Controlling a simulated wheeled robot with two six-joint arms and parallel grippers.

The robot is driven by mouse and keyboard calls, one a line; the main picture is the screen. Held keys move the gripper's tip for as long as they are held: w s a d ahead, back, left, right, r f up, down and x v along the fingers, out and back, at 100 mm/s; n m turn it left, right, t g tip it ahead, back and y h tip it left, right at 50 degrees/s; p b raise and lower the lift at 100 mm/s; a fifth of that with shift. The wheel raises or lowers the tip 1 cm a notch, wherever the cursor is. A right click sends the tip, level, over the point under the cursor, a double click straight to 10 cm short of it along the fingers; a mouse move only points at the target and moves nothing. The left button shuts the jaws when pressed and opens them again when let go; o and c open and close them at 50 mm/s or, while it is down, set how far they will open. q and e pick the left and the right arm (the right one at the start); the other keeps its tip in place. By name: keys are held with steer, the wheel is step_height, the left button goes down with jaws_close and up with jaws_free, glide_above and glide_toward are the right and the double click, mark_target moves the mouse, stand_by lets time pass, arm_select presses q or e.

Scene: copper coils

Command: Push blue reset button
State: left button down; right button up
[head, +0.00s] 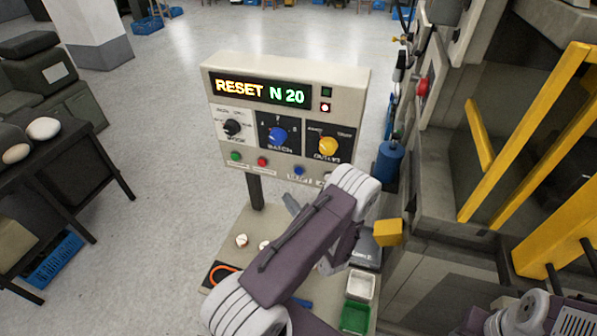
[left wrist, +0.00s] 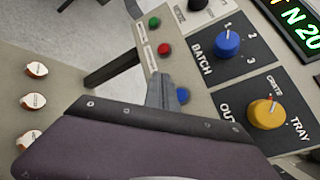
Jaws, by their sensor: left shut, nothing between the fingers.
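The blue reset button (head: 298,170) sits on the lower edge of the cream control panel (head: 345,75), right of a red button (head: 262,161) and a green button (head: 236,156). Its label is too small to read fully. In the left wrist view the blue button (left wrist: 183,95) shows just beside the fingertips of my left gripper (left wrist: 160,90), partly hidden by them. My left gripper (head: 291,204) is shut and empty, below the button in the head view. I cannot tell whether it touches the button. My right gripper is not in view.
The panel has a black mode knob (head: 232,127), a blue batch knob (head: 278,136) and a yellow output knob (head: 327,146). Its display reads "RESET N 20". Below are a white tray (head: 361,284) and a green tray (head: 355,318). A yellow-framed machine stands at right.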

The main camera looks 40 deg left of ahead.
mark_target(299, 171)
arm_select(q)
steer(key=w+a+b, duration=0.2)
steer(key=w, duration=0.6)
steer(key=shift+a, duration=0.25)
steer(key=shift+r, duration=0.15)
steer(key=shift+w, duration=0.1)
steer(key=shift+b, duration=0.35)
stand_by(1.2)
steer(key=shift+w+a+b, duration=0.15)
steer(key=shift+w+b, duration=0.15)
steer(key=shift+w, duration=0.1)
